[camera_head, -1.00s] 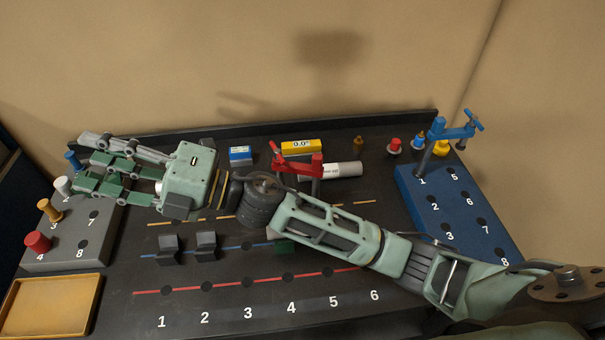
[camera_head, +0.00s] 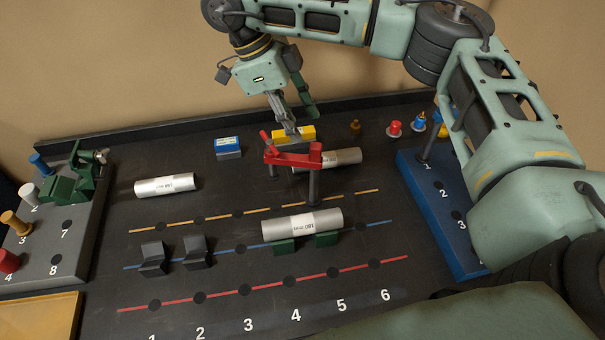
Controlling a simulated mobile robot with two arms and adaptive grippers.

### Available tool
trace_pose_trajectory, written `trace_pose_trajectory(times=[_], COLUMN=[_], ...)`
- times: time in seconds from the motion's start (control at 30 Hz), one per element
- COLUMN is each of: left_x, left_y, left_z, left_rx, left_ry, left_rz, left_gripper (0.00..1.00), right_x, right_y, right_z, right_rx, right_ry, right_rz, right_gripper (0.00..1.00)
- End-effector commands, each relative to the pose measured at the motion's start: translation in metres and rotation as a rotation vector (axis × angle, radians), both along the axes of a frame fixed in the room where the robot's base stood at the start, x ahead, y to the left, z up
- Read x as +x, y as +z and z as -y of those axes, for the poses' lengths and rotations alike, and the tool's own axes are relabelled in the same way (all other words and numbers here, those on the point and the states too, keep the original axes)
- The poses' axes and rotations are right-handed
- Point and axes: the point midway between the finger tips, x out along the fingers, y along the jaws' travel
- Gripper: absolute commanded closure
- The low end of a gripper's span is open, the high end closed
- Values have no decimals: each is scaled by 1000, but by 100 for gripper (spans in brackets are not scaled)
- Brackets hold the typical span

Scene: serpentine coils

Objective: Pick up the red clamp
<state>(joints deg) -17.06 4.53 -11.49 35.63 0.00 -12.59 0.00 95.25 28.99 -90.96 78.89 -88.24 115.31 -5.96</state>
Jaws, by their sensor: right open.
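The red clamp (camera_head: 292,157) stands upright near the back middle of the dark board. Its red arm is on top, on a dark post (camera_head: 314,188), with a silver cylinder (camera_head: 345,158) partly behind it. My right gripper (camera_head: 300,121) reaches down from above, just behind the clamp near a yellow box (camera_head: 293,135). Its fingers are apart, with a grey finger on the left and a green-padded one on the right. Nothing is held between them, and the clamp is not gripped. My left gripper is not in view.
Silver cylinders lie at left (camera_head: 166,185) and on green supports (camera_head: 302,225). A blue box (camera_head: 228,147) is behind. A grey block (camera_head: 77,238) with pegs and a green clamp-like item (camera_head: 66,186) is left. A blue block (camera_head: 432,215) is right, partly behind my right arm.

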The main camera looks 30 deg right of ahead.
Motion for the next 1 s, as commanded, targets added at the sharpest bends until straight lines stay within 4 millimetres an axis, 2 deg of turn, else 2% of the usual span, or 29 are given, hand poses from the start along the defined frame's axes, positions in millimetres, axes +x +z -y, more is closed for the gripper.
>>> trace_pose_trajectory(times=[0.03,0.2,0.47,0.6,0.7,0.8,1.0], left_x=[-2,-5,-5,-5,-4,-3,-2], left_y=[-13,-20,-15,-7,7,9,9], left_z=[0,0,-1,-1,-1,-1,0], left_rx=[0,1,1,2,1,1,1], left_ry=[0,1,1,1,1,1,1], left_rz=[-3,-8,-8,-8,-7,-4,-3], left_gripper=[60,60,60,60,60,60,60], right_x=[1,0,-6,-9,-12,-14,-15], right_y=[-10,-21,-42,-55,-66,-80,-88], right_z=[0,0,8,15,22,25,26], right_rx=[3,7,8,9,6,7,8], right_ry=[-1,-1,-2,0,0,0,1], right_rz=[4,2,1,-2,-2,1,4], right_gripper=[59,59,59,59,59,59,59])
